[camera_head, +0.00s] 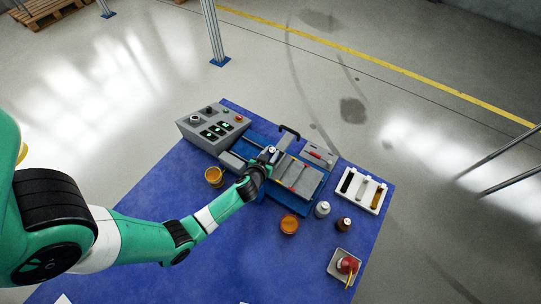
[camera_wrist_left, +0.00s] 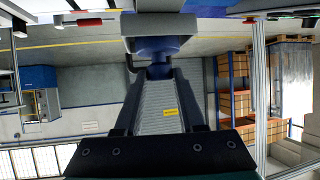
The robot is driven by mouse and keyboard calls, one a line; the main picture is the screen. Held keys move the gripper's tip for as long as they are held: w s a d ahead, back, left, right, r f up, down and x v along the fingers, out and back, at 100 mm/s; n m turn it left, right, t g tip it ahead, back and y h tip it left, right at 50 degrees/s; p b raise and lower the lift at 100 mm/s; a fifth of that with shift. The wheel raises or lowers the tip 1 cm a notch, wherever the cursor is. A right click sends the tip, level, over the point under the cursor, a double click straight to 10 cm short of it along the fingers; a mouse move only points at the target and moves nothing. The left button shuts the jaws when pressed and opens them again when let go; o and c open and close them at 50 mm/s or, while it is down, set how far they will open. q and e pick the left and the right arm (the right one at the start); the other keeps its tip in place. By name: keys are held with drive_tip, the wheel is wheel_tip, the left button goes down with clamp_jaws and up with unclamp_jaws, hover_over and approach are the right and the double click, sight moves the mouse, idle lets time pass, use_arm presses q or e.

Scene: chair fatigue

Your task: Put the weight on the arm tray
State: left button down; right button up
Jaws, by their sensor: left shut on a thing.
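My left gripper (camera_head: 265,159) reaches over the bench from the left and is shut beside the blue-and-grey fixture. A small silvery piece (camera_head: 271,149) shows at its tip; it may be the weight, but it is too small to be sure. The fixture (camera_head: 292,178) has grey plates, a red mark and a black handle behind. I cannot tell which part is the arm tray. My right gripper is not in view.
A grey control box (camera_head: 212,128) stands at the back left of the blue mat (camera_head: 190,225). The front mat is mostly clear.

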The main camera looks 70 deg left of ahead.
use_arm(q)
drive_tip(key=shift+w+r, duration=0.15)
drive_tip(key=c, duration=0.5)
unclamp_jaws()
drive_tip(key=shift+r, duration=0.15)
drive_tip(key=p+v, duration=0.3)
drive_tip(key=v, duration=0.9)
drive_tip(key=shift+f+p, duration=0.2)
drive_tip(key=shift+p, duration=0.1)
